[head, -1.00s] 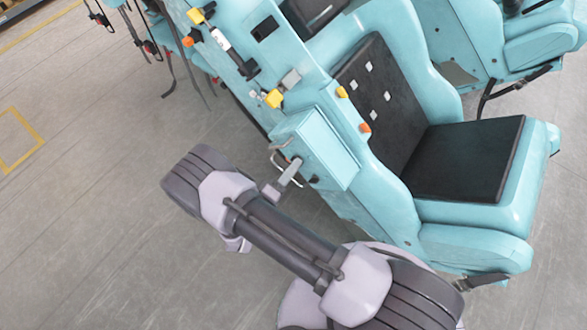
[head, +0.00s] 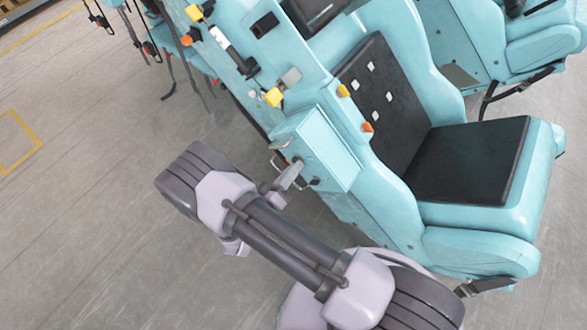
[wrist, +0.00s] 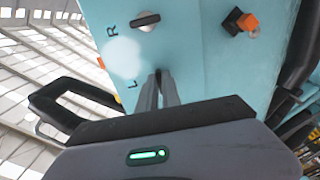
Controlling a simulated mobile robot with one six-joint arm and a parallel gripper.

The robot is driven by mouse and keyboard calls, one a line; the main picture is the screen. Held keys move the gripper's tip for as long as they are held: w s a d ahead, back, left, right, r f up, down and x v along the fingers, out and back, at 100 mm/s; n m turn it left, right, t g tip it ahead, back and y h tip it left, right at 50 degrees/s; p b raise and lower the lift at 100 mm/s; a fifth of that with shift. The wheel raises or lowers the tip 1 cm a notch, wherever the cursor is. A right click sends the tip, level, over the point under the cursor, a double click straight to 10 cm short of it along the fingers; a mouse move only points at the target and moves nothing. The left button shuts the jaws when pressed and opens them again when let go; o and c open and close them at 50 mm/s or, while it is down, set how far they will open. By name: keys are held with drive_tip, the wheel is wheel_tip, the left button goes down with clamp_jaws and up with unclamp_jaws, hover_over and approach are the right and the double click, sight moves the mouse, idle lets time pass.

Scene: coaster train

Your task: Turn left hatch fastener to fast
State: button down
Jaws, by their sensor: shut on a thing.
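The teal hatch box (head: 322,150) is on the side of the seat unit in the head view. My gripper (head: 297,166) reaches its lower left face. In the wrist view, the teal panel (wrist: 200,60) fills the upper middle. A dark fastener knob (wrist: 146,19) on a round pale plate sits beside the letter R. My gripper's fingers (wrist: 159,75) are close together near the letter L (wrist: 118,98), shut on the left hatch fastener. The fingers hide this fastener, so its turn angle cannot be told.
An orange knob (wrist: 248,22) sticks out of the panel at the right in the wrist view. A black loop handle (wrist: 72,104) stands at the left. The dark-padded seat (head: 470,160) is right of the box. Open floor (head: 90,200) lies to the left.

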idle(0.3)
drive_tip(key=c, duration=1.5)
unclamp_jaws()
drive_tip(key=shift+c, duration=0.2)
drive_tip(key=v, duration=1.7)
drive_tip(key=shift+s+a+r+p, duration=0.15)
drive_tip(key=shift+a+p, duration=0.05)
drive_tip(key=shift+p, duration=0.2)
